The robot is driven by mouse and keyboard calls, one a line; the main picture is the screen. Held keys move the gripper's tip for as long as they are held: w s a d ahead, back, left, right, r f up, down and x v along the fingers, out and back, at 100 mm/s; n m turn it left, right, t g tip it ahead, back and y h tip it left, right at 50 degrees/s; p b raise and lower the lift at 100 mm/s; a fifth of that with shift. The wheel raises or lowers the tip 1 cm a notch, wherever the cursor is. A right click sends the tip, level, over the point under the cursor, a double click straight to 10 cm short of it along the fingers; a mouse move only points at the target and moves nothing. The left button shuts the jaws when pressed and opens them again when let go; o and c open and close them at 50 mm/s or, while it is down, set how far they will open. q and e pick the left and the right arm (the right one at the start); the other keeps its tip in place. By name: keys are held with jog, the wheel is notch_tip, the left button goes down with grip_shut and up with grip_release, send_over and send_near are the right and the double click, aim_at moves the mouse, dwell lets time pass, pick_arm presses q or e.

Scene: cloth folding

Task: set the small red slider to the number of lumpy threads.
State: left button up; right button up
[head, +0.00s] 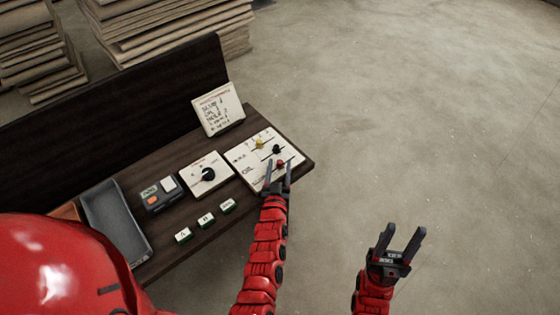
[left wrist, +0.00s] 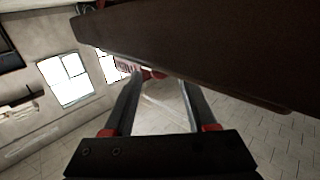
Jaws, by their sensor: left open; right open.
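The white slider panel (head: 240,160) lies near the right end of the dark table. The small red slider (head: 280,164) is its lowest knob, below a black knob (head: 276,149) and a yellow knob (head: 259,143). My left gripper (head: 278,171) is open at the panel's front edge, its fingertips on either side of the red slider; I cannot tell whether they touch it. The left wrist view shows the open fingers (left wrist: 160,82) with a small red patch beyond them, under a dark board edge. My right gripper (head: 402,241) is open and empty, right of the table. The number at the slider is unreadable.
A white card (head: 218,108) with handwritten lines stands behind the panel; its text is too small to read surely. A dial panel (head: 195,180), a dark button box (head: 160,196), several small blocks (head: 206,219) and a grey tray (head: 113,221) lie left. Floor to the right is clear.

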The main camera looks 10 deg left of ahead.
pick_arm(q)
jog(key=s+d+p, duration=0.1)
jog(key=s+p, duration=0.1)
jog(key=s, duration=1.3)
jog(key=shift+d, duration=0.4)
